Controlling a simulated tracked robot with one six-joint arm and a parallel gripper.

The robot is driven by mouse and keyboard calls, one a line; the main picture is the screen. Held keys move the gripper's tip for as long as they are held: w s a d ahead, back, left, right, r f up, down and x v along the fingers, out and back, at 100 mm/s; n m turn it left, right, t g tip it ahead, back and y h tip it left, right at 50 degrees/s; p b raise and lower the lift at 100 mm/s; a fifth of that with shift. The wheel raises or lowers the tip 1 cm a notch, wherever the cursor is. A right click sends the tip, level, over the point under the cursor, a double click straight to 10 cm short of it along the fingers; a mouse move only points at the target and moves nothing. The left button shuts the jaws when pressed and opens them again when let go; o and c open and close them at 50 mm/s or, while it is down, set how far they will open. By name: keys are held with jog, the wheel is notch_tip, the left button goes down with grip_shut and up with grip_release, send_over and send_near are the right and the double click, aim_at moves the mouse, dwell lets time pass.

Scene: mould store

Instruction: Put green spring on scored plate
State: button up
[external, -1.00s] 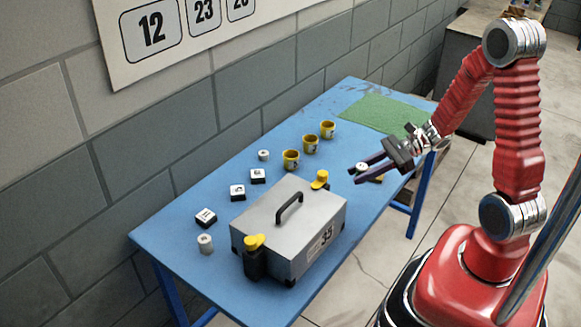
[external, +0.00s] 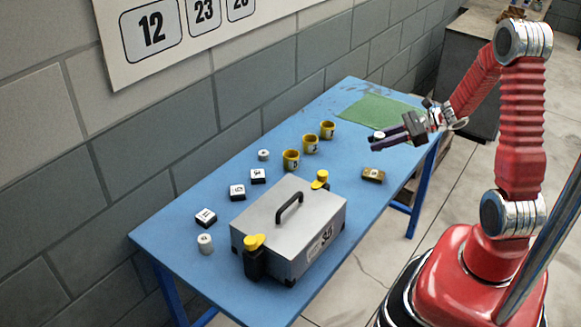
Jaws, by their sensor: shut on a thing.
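My gripper (external: 388,140) is shut on a small pale-topped round piece (external: 379,135) and holds it above the table's right side. The dark fingers hide most of the piece, so I cannot tell whether it is the green spring. A flat green sheet (external: 378,113) lies at the far end of the table, beyond my gripper. I cannot make out score marks on it or tell whether it is the scored plate. A brass-coloured block (external: 372,174) with a white label lies on the table below and nearer than my gripper.
The blue table (external: 180,262) bears a grey toolbox (external: 270,222) with a black handle. Yellow cups (external: 310,146) stand in a row behind it. Small numbered blocks (external: 237,192) and pale cylinders (external: 205,243) lie to the left. A block wall runs along the back.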

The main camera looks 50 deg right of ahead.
send_over(374, 173)
jog(key=shift+f, duration=2.9)
jog(key=shift+f, duration=2.1)
jog(key=o, duration=1.1)
jog(key=shift+f, duration=0.1)
